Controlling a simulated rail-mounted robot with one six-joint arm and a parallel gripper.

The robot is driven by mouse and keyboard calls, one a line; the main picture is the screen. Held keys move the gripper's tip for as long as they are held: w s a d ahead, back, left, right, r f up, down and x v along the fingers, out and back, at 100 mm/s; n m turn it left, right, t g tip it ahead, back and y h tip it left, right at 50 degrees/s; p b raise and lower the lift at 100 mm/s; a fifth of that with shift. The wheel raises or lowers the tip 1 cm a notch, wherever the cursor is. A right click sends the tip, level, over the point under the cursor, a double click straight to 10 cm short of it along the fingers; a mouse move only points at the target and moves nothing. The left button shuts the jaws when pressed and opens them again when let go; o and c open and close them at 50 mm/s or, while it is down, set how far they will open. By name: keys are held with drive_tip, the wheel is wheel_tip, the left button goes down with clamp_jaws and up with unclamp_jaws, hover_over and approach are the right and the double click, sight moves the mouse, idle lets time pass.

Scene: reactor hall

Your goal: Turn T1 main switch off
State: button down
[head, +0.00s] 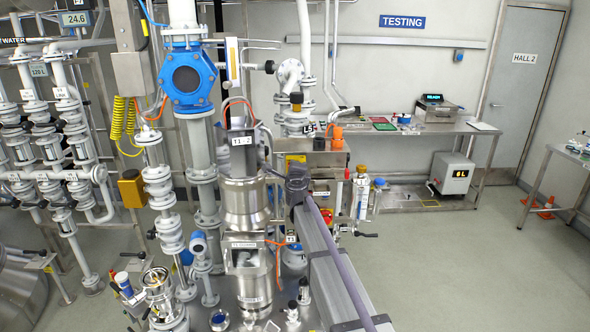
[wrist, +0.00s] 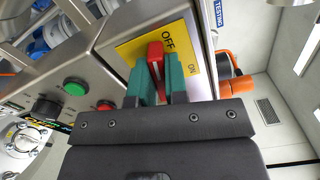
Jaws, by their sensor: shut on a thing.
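The main switch has a red handle (wrist: 155,52) on a yellow plate (wrist: 129,48) marked OFF and ON, on a metal control box (wrist: 112,35). In the wrist view the handle's visible end is beside the word OFF, and ON is farther to the right. My gripper (wrist: 159,78) has its green fingers on both sides of the handle and is shut on it. The fingers hide the handle's lower part. In the head view my gripper (head: 297,180) is at the front of the box (head: 335,160), and the handle is hidden.
In the wrist view a green button (wrist: 75,89), a black knob (wrist: 45,108) and a red button (wrist: 105,105) are left of the switch. An orange fitting (wrist: 238,86) sticks out at the right. Steel vessels (head: 245,205) stand close left of my arm in the head view.

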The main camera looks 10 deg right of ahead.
drive_tip(key=shift+n, duration=1.5)
drive_tip(key=c, duration=1.1)
unclamp_jaws()
drive_tip(key=shift+c, duration=0.2)
drive_tip(key=s+a, duration=0.1)
drive_tip(key=s, duration=0.9)
drive_tip(key=shift+s+a, duration=0.2)
drive_tip(key=shift+s, duration=0.2)
drive_tip(key=shift+a, duration=0.1)
